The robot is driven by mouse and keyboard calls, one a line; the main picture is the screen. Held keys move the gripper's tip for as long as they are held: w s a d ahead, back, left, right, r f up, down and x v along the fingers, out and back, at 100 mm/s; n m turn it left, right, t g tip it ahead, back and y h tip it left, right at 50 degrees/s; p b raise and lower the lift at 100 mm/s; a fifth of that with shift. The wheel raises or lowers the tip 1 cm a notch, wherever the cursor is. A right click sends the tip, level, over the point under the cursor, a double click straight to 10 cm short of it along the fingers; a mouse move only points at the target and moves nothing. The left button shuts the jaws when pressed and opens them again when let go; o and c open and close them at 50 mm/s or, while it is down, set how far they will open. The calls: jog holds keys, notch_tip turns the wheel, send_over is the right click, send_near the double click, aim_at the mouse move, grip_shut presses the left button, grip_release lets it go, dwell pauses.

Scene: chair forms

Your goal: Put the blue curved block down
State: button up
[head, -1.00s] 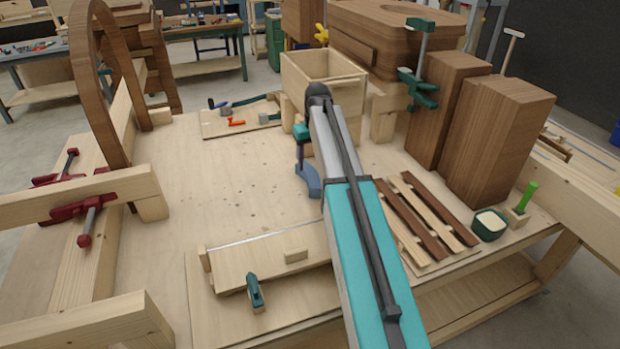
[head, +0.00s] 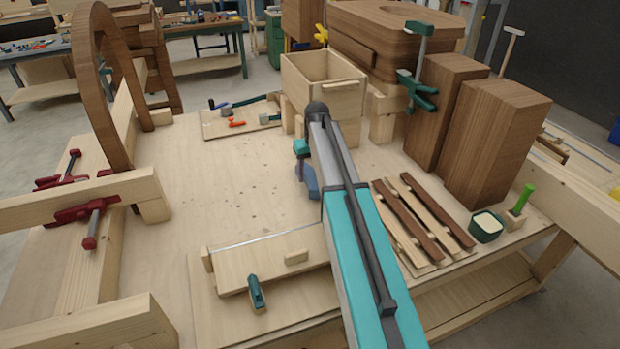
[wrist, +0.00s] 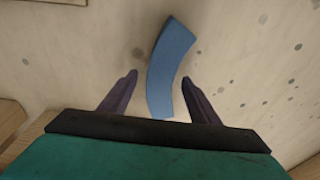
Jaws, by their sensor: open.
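The blue curved block (wrist: 170,62) is on the pale wooden bench top in the wrist view, between the two fingers of my gripper (wrist: 160,78). There is a visible gap on each side of it, so my gripper is open and not clamped on it. Its near end reaches toward the gripper's base. In the head view the blue block (head: 312,182) shows beside my arm, below the teal wrist part, partly hidden by the arm. The fingers are not clear in that view.
An open wooden box (head: 322,85) is behind. A board with a small teal-handled tool (head: 256,292) lies in front.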

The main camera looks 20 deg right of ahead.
aim_at(312, 175)
jog(key=shift+f, duration=0.35)
dwell(0.3)
jog(key=c, duration=1.3)
jog(key=shift+r, duration=0.25)
jog(key=shift+c, duration=0.2)
notch_tip(312, 175, up, 18)
jog(key=b, duration=0.4)
jog(key=shift+f+b, duration=0.2)
jog(key=shift+b, duration=0.2)
